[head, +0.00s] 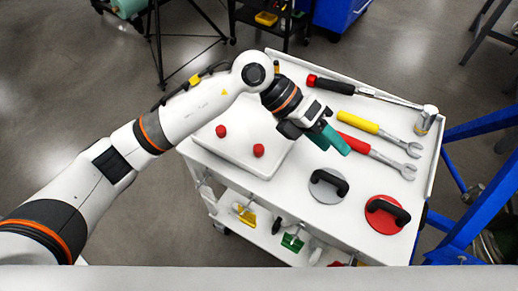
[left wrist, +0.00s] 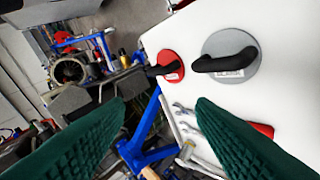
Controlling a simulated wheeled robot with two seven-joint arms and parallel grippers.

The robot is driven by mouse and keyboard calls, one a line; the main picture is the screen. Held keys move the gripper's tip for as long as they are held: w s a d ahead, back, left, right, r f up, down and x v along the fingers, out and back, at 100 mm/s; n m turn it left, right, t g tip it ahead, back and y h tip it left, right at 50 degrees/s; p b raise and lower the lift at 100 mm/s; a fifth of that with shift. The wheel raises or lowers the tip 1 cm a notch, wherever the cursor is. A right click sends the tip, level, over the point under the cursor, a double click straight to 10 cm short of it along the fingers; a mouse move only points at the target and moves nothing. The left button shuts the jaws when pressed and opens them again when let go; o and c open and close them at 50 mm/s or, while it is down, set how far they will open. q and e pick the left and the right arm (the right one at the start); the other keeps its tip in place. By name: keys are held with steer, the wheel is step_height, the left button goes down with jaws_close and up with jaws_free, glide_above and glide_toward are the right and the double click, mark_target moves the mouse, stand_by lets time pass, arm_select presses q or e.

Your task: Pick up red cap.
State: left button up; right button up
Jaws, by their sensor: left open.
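Two small red caps show in the head view on a raised white tray at the left part of the white cart top. One red cap (head: 221,131) is farther left; the other red cap (head: 258,150) is to its right and nearer. My left gripper (head: 333,139), with green fingers, is above the cart top, to the right of both caps and apart from them. It is open and empty. In the left wrist view its green fingers (left wrist: 160,140) are spread wide, and no cap shows between them. My right gripper is not in view.
The cart top (head: 310,220) also holds a grey suction lifter (head: 328,186), a red suction lifter (head: 388,214), a yellow-handled wrench (head: 380,131), a red-handled wrench (head: 378,155) and a hammer (head: 372,94). Blue stand legs (head: 470,220) are at the right. A lower shelf holds small tools.

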arm_select(q)
steer(key=w+a+f+t+y, duration=0.2)
steer(key=w+a+f+y, duration=0.1)
steer(key=w+a+y, duration=0.1)
steer(key=n+t+y+p, duration=0.1)
steer(key=t+y+p, duration=0.1)
steer(key=y, duration=0.4)
glide_above(259, 148)
step_height(259, 148, down, 6)
steer(key=shift+w+r, duration=0.15)
steer(key=shift+r, duration=0.05)
step_height(259, 148, down, 5)
steer(key=shift+f+p, duration=0.2)
steer(key=shift+p, duration=0.5)
steer(key=shift+f, duration=0.25)
jaws_close()
